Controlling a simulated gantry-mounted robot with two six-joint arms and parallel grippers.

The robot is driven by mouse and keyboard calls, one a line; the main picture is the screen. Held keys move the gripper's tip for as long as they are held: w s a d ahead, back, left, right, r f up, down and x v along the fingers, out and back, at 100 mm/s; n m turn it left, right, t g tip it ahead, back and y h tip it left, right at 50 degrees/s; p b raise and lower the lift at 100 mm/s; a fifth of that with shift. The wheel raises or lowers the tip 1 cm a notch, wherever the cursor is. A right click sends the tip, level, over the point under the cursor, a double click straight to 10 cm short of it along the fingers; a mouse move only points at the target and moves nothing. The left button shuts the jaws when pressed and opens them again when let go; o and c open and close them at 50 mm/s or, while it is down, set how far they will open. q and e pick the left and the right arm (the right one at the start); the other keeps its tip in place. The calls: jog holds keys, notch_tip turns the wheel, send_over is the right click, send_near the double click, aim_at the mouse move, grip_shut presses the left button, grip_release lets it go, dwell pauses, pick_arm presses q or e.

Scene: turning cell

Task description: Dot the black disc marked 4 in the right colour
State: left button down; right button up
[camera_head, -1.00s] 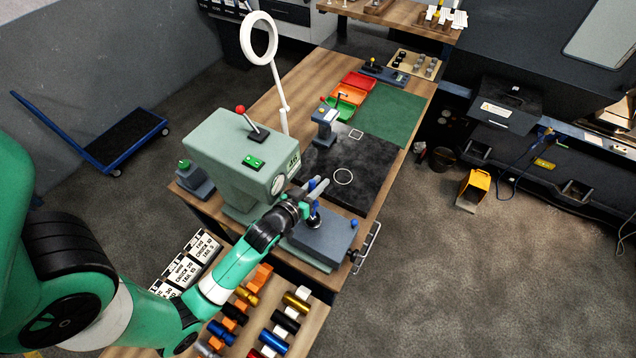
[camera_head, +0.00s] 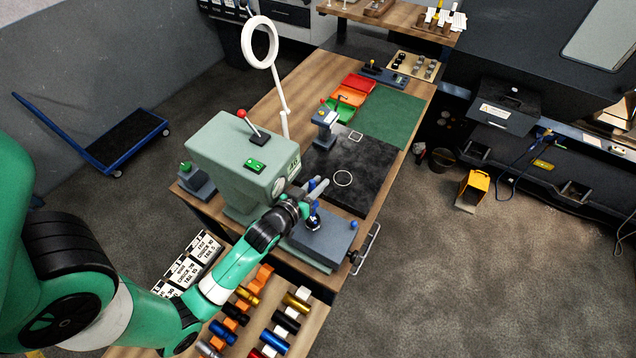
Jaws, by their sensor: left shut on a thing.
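My left gripper (camera_head: 318,187) is over the near end of the bench, beside the pale green machine (camera_head: 230,160). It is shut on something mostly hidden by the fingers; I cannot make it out. A small dark and blue upright piece (camera_head: 314,217) is just below the fingers, on a blue-grey block (camera_head: 322,245); I cannot tell whether they touch. Small dark and grey round pieces stand on a wooden board (camera_head: 402,60) at the far end. They are too small to read, so I cannot pick out the disc marked 4. My right gripper is out of view.
A black plate (camera_head: 375,165) with a white ring marking lies mid-bench, mostly clear. Beyond it are a green mat (camera_head: 395,118), a red tray (camera_head: 360,82), and an orange tray (camera_head: 349,96). A white ring lamp (camera_head: 284,95) rises behind the machine. Coloured cylinders lie nearest me.

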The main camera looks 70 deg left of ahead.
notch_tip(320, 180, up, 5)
jog(key=p, duration=0.4)
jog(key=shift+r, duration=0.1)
